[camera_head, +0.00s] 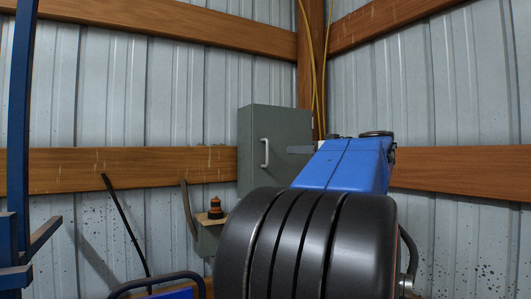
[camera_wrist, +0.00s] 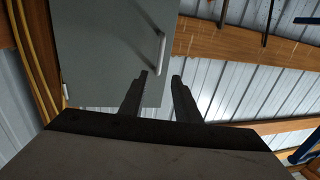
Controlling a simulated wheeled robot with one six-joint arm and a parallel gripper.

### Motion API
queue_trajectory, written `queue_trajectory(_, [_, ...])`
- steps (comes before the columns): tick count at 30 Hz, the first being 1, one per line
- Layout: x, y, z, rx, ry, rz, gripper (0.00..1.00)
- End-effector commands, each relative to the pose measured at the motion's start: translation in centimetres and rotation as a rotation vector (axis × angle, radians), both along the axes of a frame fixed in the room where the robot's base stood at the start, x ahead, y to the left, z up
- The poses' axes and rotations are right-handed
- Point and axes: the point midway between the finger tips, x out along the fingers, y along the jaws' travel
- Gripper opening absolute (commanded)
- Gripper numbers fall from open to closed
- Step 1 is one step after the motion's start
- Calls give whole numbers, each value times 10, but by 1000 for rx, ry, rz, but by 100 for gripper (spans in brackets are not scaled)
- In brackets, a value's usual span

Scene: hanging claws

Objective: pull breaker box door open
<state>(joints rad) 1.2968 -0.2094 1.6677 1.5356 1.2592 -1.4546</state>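The breaker box (camera_head: 285,121) is a grey metal cabinet on the wall, left of the corner post, in the head view. Its door looks shut, with a pale vertical handle (camera_head: 264,153) near the left edge. In the wrist view the door (camera_wrist: 97,50) fills the upper left, and the handle (camera_wrist: 161,52) stands near its right edge. My gripper (camera_wrist: 160,76) is open, with two dark fingers apart and nothing between them. The handle lies just beyond the fingertips, roughly in line with the gap; I cannot tell the exact distance. The head view does not clearly show the fingers.
Wooden beams (camera_head: 110,172) cross the corrugated metal walls. Yellow cables (camera_head: 318,70) run down the corner post beside the box. A small shelf (camera_head: 207,219) with an orange and black object (camera_head: 215,208) sits lower left of it. A blue metal frame (camera_head: 17,120) stands at far left.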

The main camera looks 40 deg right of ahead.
Motion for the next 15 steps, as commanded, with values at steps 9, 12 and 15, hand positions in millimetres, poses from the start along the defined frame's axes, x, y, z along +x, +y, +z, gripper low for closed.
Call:
queue_trajectory(9, [43,-1,-1,2,1,4,29])
queue_trajectory(12, [56,-1,0,2,1,4,29])
queue_trajectory(15, [70,-1,-1,2,1,4,29])
